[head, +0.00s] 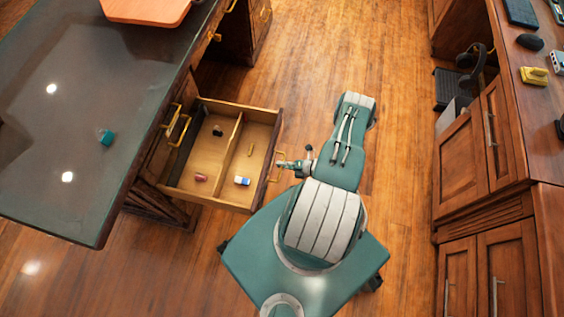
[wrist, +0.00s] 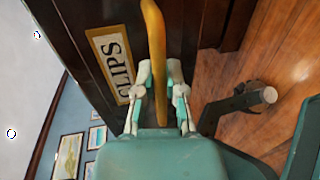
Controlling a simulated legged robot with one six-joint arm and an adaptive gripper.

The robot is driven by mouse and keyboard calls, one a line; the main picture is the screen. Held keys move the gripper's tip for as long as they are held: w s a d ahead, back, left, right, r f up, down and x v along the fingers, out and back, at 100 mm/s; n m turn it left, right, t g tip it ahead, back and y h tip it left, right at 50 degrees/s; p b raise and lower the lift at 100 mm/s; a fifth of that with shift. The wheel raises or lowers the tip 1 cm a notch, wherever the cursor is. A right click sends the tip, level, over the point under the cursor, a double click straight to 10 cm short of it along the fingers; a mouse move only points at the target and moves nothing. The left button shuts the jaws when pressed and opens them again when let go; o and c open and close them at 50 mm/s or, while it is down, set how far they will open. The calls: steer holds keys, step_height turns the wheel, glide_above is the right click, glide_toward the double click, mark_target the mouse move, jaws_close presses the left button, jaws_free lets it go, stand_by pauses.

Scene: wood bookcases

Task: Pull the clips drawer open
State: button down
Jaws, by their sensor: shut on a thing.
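The clips drawer (head: 232,150) stands pulled out from the dark-topped desk in the head view. Its dark front with a "CLIPS" label (wrist: 112,67) fills the upper left of the wrist view. A brass-yellow handle (wrist: 154,30) runs between the fingers of my gripper (wrist: 160,75), which is shut on it. In the head view my gripper (head: 284,164) is small at the drawer's front, and the handle is partly hidden there. Inside, a divider parts two compartments: a dark item and a red item on the left, a blue-and-white item and a small tan item on the right.
The dark desk top (head: 75,100) bears a teal item (head: 106,137) and an orange board (head: 146,10). Another yellow handle (head: 178,128) shows at the desk beside the drawer. Wooden cabinets (head: 480,165) stand at the right. The wood floor between is clear around my body.

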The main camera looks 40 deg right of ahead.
steer(key=shift+s+a+f, duration=0.15)
steer(key=shift+f, duration=0.05)
steer(key=c, duration=0.8)
jaws_free()
steer(key=shift+o, duration=0.5)
steer(key=shift+r, duration=0.1)
steer(key=shift+d, duration=0.2)
steer(key=v, duration=1.1)
steer(key=shift+s+d, duration=0.2)
steer(key=shift+s, duration=0.1)
